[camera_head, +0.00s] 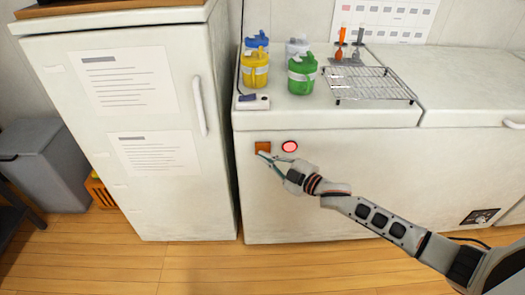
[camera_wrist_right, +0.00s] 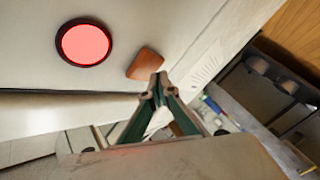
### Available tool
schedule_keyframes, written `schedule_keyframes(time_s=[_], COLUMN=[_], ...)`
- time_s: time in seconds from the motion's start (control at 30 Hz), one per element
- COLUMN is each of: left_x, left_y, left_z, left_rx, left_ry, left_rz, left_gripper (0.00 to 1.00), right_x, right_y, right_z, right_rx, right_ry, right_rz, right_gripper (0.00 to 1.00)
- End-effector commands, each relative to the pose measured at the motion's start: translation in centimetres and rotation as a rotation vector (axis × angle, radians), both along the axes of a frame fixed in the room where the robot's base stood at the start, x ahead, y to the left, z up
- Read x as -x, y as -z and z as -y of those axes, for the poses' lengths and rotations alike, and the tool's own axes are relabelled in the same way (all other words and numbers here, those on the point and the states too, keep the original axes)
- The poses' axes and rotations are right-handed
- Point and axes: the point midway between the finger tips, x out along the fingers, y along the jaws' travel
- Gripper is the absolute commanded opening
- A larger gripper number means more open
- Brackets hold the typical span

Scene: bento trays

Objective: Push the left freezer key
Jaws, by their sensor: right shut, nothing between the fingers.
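The freezer key is a small orange-brown square (camera_head: 262,146) on the front of the white chest freezer (camera_head: 350,180), near its upper left corner. A round glowing red light (camera_head: 289,146) sits just right of it. My right gripper (camera_head: 264,156) is shut and empty, its fingertips at the key's lower edge. In the right wrist view the key (camera_wrist_right: 145,62) lies just beyond the fingertips (camera_wrist_right: 158,82), tilted, and the red light (camera_wrist_right: 84,44) is at upper left. I cannot tell whether the tips touch the key. My left gripper is not in view.
A white upright fridge (camera_head: 150,200) with paper sheets stands close on the left. Blue, yellow, white and green jars (camera_head: 302,74) and a wire rack (camera_head: 365,84) stand on the freezer top. A grey bin (camera_head: 45,165) is at far left. The wooden floor (camera_head: 200,265) in front is clear.

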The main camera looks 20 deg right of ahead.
Motion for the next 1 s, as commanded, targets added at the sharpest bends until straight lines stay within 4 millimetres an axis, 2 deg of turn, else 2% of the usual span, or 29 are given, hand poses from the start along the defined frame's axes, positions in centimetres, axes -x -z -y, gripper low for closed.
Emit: schedule_keyframes(time_s=[1.0], left_x=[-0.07], left_y=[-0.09], left_z=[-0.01], left_rx=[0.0], left_ry=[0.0], left_rz=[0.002], left_gripper=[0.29], right_x=[-0.86], right_y=[0.01], right_z=[0.24], right_rx=[0.0], right_ry=[0.0], right_rz=[0.0], right_gripper=[0.0])
